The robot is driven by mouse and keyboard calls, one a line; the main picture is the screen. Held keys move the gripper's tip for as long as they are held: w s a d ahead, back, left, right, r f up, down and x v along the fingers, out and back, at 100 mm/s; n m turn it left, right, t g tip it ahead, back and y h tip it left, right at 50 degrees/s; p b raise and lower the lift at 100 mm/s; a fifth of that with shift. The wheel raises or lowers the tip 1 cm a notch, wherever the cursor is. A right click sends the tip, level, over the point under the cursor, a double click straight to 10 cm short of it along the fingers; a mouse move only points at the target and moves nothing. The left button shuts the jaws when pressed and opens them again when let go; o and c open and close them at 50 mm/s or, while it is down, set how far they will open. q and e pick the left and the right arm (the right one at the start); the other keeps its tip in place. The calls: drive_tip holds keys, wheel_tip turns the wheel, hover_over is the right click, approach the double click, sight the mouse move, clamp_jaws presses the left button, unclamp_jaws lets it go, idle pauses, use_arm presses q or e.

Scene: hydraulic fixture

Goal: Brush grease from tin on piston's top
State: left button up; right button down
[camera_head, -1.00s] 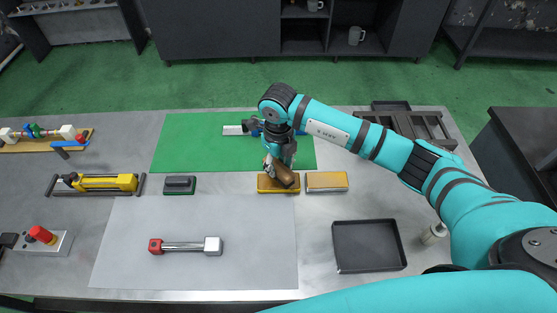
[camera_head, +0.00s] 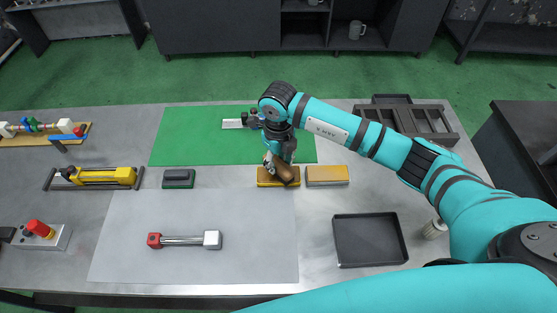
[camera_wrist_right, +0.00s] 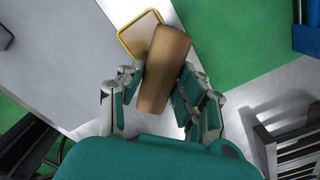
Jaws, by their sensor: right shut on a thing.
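My right gripper (camera_head: 279,160) is shut on a brown wooden-looking brush (camera_head: 288,174), of which mainly the blocky handle shows. The brush leans over a yellow tin (camera_head: 277,184) near the middle of the table; its bristle end is hidden, so contact is unclear. In the right wrist view the brush (camera_wrist_right: 163,70) sits between the fingers, overlapping a yellow-rimmed tin with a pale inside (camera_wrist_right: 138,30). A piston-like rod with a red end and a white end (camera_head: 184,241) lies on the grey mat at front left. My left gripper is out of view.
A dark tray (camera_head: 369,262) lies front right. A dark green block (camera_head: 178,179) and a yellow cylinder (camera_head: 108,177) lie left. The green mat (camera_head: 185,140) is mostly clear.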

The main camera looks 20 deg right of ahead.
sight(279, 163)
drive_tip(key=shift+f+b, duration=0.55)
drive_tip(key=shift+b, duration=0.05)
idle(1.6)
drive_tip(key=shift+r+p, duration=2)
drive_tip(key=shift+r, duration=1.6)
